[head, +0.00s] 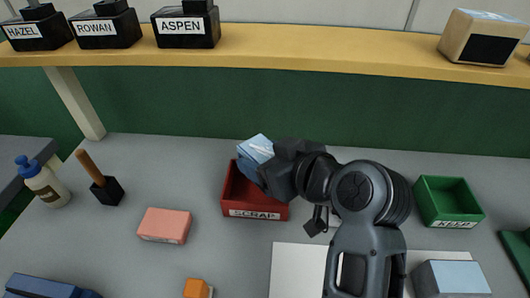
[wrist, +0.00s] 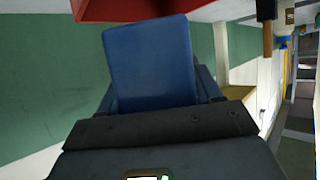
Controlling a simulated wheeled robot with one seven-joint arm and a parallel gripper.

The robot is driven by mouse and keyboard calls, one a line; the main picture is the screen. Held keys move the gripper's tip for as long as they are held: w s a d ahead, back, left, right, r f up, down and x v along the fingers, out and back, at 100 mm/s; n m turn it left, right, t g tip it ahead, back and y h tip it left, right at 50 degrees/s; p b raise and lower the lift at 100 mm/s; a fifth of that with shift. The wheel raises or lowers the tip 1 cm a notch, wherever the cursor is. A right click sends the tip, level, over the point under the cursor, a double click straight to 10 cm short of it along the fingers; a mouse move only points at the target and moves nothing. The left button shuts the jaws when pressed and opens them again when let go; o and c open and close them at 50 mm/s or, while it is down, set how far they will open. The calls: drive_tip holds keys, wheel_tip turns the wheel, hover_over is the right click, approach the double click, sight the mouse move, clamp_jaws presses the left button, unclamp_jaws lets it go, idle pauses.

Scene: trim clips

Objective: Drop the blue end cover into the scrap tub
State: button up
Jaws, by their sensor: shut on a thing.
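The blue end cover (head: 257,150) is a blue block with a pale, shiny top in the head view. It fills the middle of the wrist view (wrist: 150,62) as a dark blue face. My gripper (head: 270,172) is shut on it. The cover is over the back of the red scrap tub (head: 255,214), which is labelled SCRAP. The tub's red wall also shows at the top of the wrist view (wrist: 120,8). My gripper hides the tub's right side, and I cannot tell whether the cover touches the rim.
A green tub (head: 449,203) labelled KEEP stands to the right. A pink block (head: 164,226), an orange block (head: 196,288), a mallet (head: 104,187) and a bottle (head: 43,184) are on the left. A yellow shelf (head: 300,47) runs above the back.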

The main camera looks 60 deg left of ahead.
drive_tip(key=o, duration=1.3)
drive_tip(key=shift+d, duration=0.1)
drive_tip(key=p+v, duration=0.3)
drive_tip(key=v, duration=0.4)
drive_tip(key=shift+d, duration=0.25)
drive_tip(key=shift+r, duration=0.15)
